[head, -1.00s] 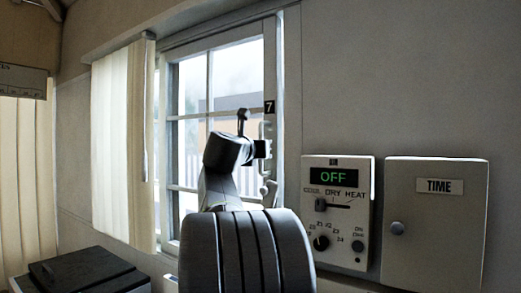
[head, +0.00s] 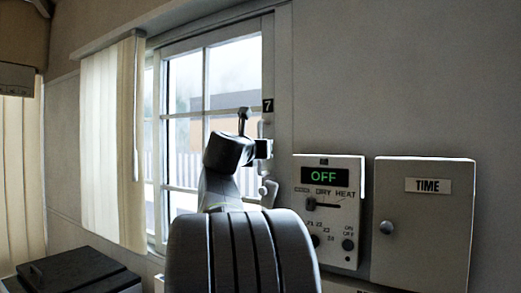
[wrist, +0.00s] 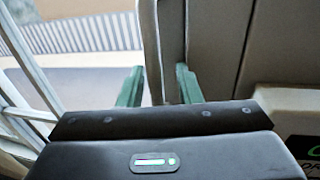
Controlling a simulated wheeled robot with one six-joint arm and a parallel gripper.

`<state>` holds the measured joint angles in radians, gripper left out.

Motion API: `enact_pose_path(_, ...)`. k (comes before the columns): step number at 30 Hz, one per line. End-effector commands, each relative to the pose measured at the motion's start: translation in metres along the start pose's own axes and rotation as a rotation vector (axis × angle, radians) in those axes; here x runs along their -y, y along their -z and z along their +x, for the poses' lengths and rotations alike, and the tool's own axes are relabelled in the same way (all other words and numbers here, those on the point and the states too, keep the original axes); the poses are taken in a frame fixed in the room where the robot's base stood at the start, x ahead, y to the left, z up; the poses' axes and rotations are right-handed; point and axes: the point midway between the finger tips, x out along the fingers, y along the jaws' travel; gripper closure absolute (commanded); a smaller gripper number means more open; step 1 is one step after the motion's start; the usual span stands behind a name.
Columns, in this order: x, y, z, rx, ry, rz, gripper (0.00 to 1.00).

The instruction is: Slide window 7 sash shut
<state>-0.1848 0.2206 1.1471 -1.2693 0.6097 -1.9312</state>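The window 7 sash (head: 203,123) is white-framed with several glass panes and stands beyond my arm in the head view. The number 7 label (head: 268,105) is on its right stile. A pale upright handle (head: 264,186) is below the label, partly hidden by my gripper (head: 263,149). In the wrist view my gripper (wrist: 159,68) has its two green fingers apart, with the upright handle bar (wrist: 152,38) between them, closer to the left finger. Whether a finger touches the bar is unclear. A narrow strip of frame (head: 283,80) lies right of the sash.
A control panel reading OFF (head: 325,177) and a box marked TIME (head: 428,215) stick out from the wall right of the window. A curtain (head: 112,140) hangs at the left. A dark box (head: 70,275) is low at left.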

Motion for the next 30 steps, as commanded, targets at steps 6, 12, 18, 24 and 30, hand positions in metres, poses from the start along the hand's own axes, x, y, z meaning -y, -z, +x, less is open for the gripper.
enact_pose_path(6, 0.0, 0.001, -0.027, 0.003, -0.003, 0.002, 0.69)
enact_pose_path(12, -0.001, 0.001, -0.074, 0.003, -0.005, 0.002, 0.69)
enact_pose_path(18, 0.0, 0.002, -0.115, 0.001, -0.003, 0.002, 0.69)
enact_pose_path(24, 0.001, 0.001, -0.134, 0.0, 0.0, 0.0, 0.69)
enact_pose_path(30, 0.001, 0.0, -0.138, 0.0, 0.002, 0.0, 0.69)
